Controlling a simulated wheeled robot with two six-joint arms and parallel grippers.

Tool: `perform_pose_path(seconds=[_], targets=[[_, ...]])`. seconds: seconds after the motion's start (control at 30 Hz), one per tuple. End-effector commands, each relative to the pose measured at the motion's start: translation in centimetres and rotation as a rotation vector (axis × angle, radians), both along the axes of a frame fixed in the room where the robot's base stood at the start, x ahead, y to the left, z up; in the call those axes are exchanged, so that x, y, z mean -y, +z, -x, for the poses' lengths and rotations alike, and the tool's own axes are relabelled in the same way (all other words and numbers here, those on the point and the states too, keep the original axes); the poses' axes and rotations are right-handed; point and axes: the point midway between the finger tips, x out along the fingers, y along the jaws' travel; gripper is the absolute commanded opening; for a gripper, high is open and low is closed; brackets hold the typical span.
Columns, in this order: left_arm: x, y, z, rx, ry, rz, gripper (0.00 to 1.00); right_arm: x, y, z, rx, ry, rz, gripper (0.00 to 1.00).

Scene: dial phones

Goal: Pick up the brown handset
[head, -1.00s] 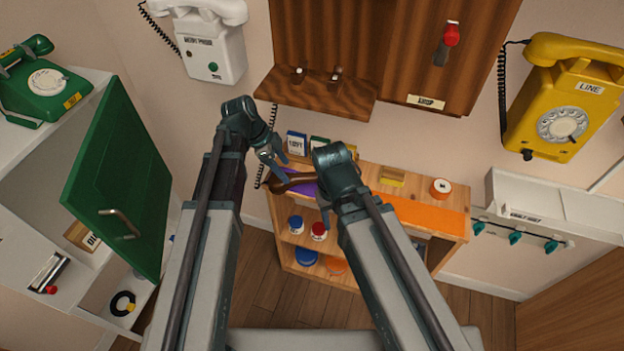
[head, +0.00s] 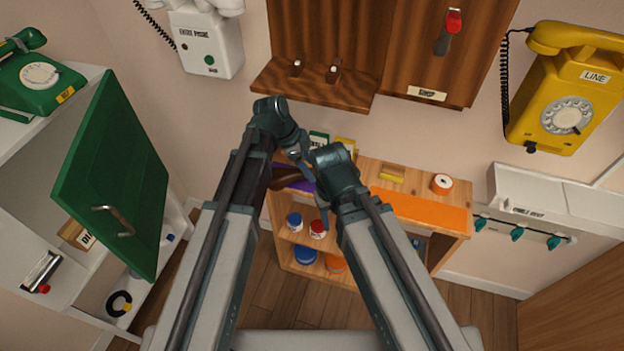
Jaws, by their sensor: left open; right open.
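The brown handset (head: 284,178) lies on the purple mat (head: 301,186) on top of the wooden shelf unit. Only its left part shows; the rest is hidden behind my arms and grippers. My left gripper (head: 306,168) is open, just above and to the right of the visible part of the handset. I cannot tell if it touches it. My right gripper (head: 323,212) is mostly hidden behind its own wrist, open, low in front of the shelf unit and right of the handset.
An orange mat (head: 430,212), a tape roll (head: 441,184) and small boxes are on the shelf top. Jars (head: 317,228) stand below. A green cabinet door (head: 112,180) hangs open at left. A yellow phone (head: 566,95) and a white phone (head: 207,42) are on the wall.

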Motion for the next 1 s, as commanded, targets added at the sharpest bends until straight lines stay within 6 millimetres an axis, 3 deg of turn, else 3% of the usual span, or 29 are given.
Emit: perform_pose_path(seconds=[0.03, 0.13, 0.43, 0.87, 1.0], targets=[[0.3, -1.4, 0.0, 0.000, -0.001, 0.000, 0.75, 0.0, -1.4, 0.0, 0.000, 0.000, 0.000, 0.50], [0.7, -2.3, -0.1, 0.000, -0.001, 0.000, 0.75, 0.0, -2.3, 0.0, 0.000, 0.000, 0.000, 0.50], [1.0, -2.3, -0.1, 0.000, 0.000, 0.000, 0.75, 0.0, -2.3, 0.0, 0.000, 0.000, 0.000, 0.50], [0.9, -2.3, -0.1, 0.000, 0.000, 0.000, 0.00, 0.0, -2.3, 0.0, 0.000, 0.000, 0.000, 0.50], [0.9, -2.3, -0.1, 0.000, 0.000, 0.000, 0.00, 0.0, -2.3, 0.0, 0.000, 0.000, 0.000, 0.50]])
